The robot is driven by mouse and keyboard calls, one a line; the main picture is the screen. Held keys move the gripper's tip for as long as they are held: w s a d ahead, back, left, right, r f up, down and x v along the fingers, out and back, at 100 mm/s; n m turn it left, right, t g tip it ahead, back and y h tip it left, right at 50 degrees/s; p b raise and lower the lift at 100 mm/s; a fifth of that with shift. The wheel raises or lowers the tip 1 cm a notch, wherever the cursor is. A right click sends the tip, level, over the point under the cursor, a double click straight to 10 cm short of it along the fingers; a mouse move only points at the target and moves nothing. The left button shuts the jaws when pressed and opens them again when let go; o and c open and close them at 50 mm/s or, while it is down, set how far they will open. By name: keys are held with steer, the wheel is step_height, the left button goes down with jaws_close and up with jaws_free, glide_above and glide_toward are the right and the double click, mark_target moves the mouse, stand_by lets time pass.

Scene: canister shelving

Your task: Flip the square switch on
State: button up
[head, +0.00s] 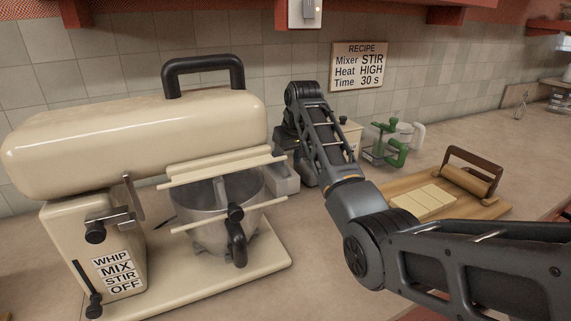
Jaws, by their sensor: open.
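My arm comes in from the lower right, bends at a joint in the middle and rises to the dark link end below the switch plate. My gripper's fingers do not show; the arm may hide them. The arm's visible upper end is apart from the switch plate in the picture.
A large cream mixer (130,140) with a metal bowl (205,205) fills the left. A recipe sign (359,66) hangs on the wall. Green-handled items (388,142) and a wooden board (480,208) with pale slabs stand at right. The counter (480,140) behind them has free room.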

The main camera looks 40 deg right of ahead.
steer(key=shift+x, duration=1.85)
steer(key=shift+c, duration=0.4)
jaws_close()
steer(key=shift+w+g+y, duration=0.3)
steer(key=shift+w+g, duration=0.05)
steer(key=shift+g, duration=0.55)
steer(key=shift+w+d+g+b, duration=0.1)
steer(key=shift+w+g+b, duration=0.05)
steer(key=shift+g+b, duration=0.7)
steer(key=shift+r, duration=0.1)
steer(key=shift+o, duration=0.4)
jaws_free()
